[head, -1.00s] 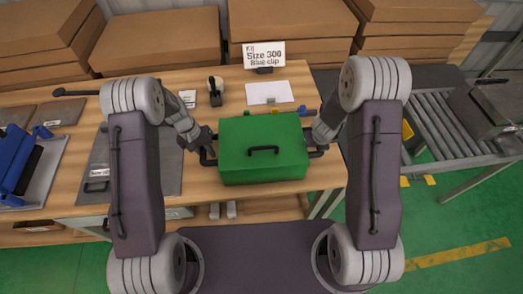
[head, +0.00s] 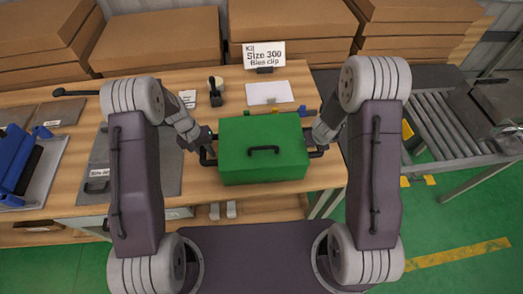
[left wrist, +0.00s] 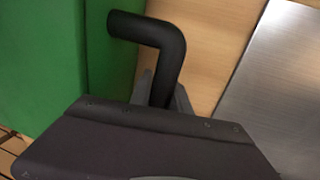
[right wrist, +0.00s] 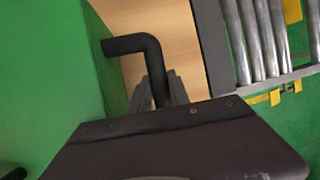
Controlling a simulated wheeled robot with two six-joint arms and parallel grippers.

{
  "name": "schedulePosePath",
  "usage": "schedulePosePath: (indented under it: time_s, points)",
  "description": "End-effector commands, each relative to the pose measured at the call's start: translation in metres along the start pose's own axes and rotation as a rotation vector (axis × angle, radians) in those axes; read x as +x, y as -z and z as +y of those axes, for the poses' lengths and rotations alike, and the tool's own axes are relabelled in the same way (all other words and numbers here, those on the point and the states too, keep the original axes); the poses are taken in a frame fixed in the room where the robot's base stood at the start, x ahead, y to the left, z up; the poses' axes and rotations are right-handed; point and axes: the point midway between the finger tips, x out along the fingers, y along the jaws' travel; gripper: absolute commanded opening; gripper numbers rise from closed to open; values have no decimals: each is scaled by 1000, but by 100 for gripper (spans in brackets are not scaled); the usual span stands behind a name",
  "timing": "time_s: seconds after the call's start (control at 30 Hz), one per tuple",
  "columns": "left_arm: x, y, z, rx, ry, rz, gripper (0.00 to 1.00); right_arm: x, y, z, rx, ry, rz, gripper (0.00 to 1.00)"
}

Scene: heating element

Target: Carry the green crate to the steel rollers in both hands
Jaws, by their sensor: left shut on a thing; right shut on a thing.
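The green crate (head: 263,140) is closed, with a black handle on its lid and black bar handles at its two sides. It is at the front of the wooden workbench; whether it rests on the top or hangs just above cannot be told. My left gripper (head: 209,147) is shut on the left side handle, seen close up in the left wrist view (left wrist: 165,85). My right gripper (head: 316,145) is shut on the right side handle, seen in the right wrist view (right wrist: 160,80). The steel rollers (head: 436,117) are on a conveyor at the right.
A sign (head: 264,54) reading Size 300 stands behind the crate, near a white sheet (head: 269,93). Cardboard boxes (head: 155,42) line the back.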

Motion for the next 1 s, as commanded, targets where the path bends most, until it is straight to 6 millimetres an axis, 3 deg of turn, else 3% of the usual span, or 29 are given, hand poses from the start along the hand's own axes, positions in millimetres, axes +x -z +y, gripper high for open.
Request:
schedulePosePath:
  time_s: [0.27,0.67,1.0]
  points:
    - [-8,1,1,0,0,4,0,-7,-4,-2,1,2,-4,0]
    - [-51,1,10,0,0,3,0,-46,-20,-11,1,2,-3,0]
    - [-50,1,10,0,1,3,0,-46,-20,-11,1,2,-3,0]
